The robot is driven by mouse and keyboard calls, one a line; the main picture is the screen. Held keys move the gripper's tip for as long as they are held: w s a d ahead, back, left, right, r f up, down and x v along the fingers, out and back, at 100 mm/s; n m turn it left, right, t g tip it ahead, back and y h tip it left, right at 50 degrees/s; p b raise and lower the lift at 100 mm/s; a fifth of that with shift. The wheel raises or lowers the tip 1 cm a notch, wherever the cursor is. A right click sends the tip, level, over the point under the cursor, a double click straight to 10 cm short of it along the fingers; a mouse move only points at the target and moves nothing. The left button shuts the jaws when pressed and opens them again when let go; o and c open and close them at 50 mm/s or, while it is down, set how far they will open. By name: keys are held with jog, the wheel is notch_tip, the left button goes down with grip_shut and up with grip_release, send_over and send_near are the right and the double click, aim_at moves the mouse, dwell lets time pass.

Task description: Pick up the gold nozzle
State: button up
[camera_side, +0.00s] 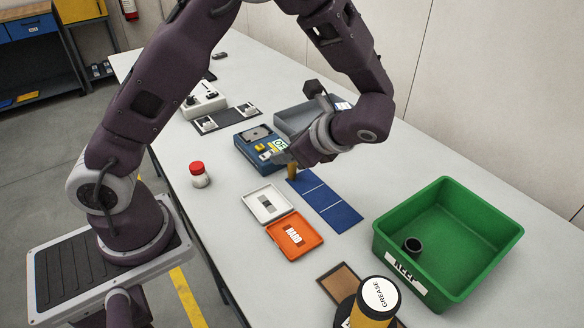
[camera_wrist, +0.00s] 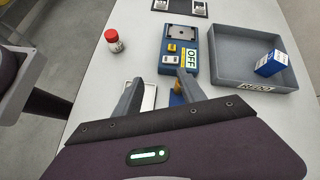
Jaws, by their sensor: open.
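I cannot tell whether finger and nozzle touch.
A blue OFF box (camera_side: 258,148) and a grey bin (camera_side: 296,118) stand close behind. A white tray (camera_side: 267,204), an orange HARD tray (camera_side: 294,234) and a red-capped jar (camera_side: 199,174) lie nearby. A green KEEP bin (camera_side: 447,232) holding a dark ring and a GREASE can (camera_side: 379,296) are at right.

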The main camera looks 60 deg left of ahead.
aim_at(292, 166)
jog(key=w+f+m+y, duration=0.1)
jog(key=f, duration=0.1)
jog(key=w+f+m+t+y, duration=0.1)
jog(key=f+m, duration=0.1)
jog(key=f, duration=0.1)
jog(key=w+f+m+y, duration=0.1)
jog(key=w+f, duration=0.1)
jog(key=shift+d+f+m+t, duration=0.15)
jog(key=shift+m+t, duration=0.25)
jog(key=shift+w+a+f+y, duration=0.15)
jog(key=shift+a+f+y, duration=0.1)
jog(key=shift+y, duration=0.05)
jog(key=x, duration=0.3)
jog(key=f+x, duration=0.1)
jog(key=x, duration=0.2)
jog(key=shift+f, duration=0.15)
grip_shut()
